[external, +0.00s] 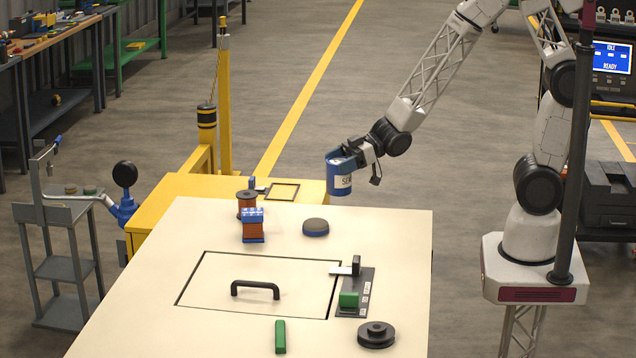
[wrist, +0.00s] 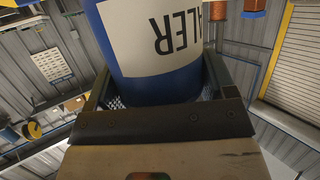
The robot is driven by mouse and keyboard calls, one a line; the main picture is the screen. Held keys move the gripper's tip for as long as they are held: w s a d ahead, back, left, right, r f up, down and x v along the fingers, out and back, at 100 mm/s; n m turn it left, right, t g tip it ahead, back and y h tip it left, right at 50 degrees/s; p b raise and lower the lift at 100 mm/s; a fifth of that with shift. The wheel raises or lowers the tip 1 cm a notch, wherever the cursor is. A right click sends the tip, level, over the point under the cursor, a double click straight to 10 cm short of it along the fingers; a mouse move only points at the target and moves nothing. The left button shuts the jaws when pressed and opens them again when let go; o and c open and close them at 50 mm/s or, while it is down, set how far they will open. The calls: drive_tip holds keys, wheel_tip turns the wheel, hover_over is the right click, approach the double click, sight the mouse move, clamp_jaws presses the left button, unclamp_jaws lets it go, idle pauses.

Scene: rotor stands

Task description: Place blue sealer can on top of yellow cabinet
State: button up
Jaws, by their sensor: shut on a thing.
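The blue sealer can (external: 340,179) has a white label and is held in the air by my gripper (external: 352,160), near the right end of the yellow cabinet (external: 172,199). In the wrist view the can (wrist: 155,80) fills the space between the fingers of my gripper (wrist: 155,92), its label lettering upside down. The gripper is shut on the can. The yellow cabinet's top lies behind the cream table, and the table hides part of it. Whether the can is over the cabinet top or just beside it, I cannot tell.
A dark open frame (external: 283,191) and a small blue item (external: 252,183) lie on the cabinet top. A copper spool (external: 246,203), an orange-blue block (external: 253,226) and a dark round puck (external: 315,227) are near the cream table's (external: 400,240) back edge. A yellow post (external: 224,100) rises behind the cabinet.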

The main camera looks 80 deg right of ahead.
drive_tip(key=shift+w+d+f, duration=0.3)
drive_tip(key=shift+d, duration=0.35)
drive_tip(key=w+a+f, duration=0.1)
drive_tip(key=w+a, duration=0.1)
drive_tip(key=w, duration=1.4)
drive_tip(key=shift+f, duration=0.2)
drive_tip(key=shift+s, duration=0.1)
drive_tip(key=shift+f, duration=1.75)
drive_tip(key=shift+f, duration=0.1)
drive_tip(key=o, duration=1.1)
drive_tip(key=shift+f, duration=0.1)
